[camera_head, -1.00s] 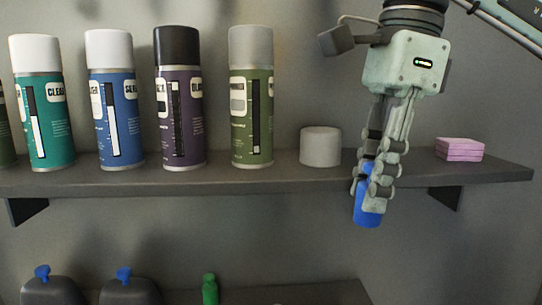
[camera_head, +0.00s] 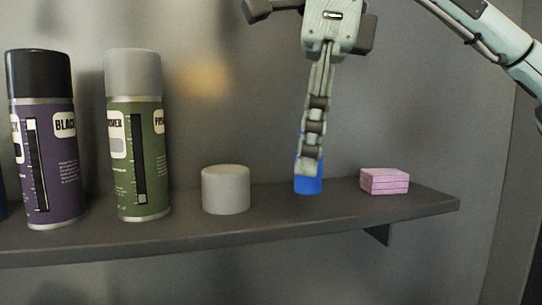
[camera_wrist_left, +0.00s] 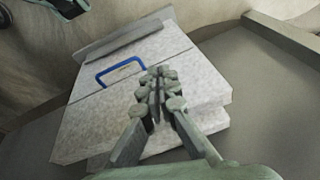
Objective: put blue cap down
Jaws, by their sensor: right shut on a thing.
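The blue cap (camera_head: 309,185) is in the head view, between the grey cap and the pink block on the upper shelf (camera_head: 215,238). My right gripper (camera_head: 309,160) points down and is shut on it, covering part of its front. The cap is upright, with its lower end at the shelf top; I cannot tell whether it touches the shelf. My left gripper (camera_wrist_left: 160,95) shows only in the left wrist view. Its fingers are together with nothing visible between them, above a pale speckled box.
A grey cap (camera_head: 226,190) stands left of the blue cap, and a pink block (camera_head: 385,181) lies to its right. A green spray can (camera_head: 138,135) and a purple one (camera_head: 47,140) stand further left. The pale box (camera_wrist_left: 95,120) has a blue handle (camera_wrist_left: 120,70).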

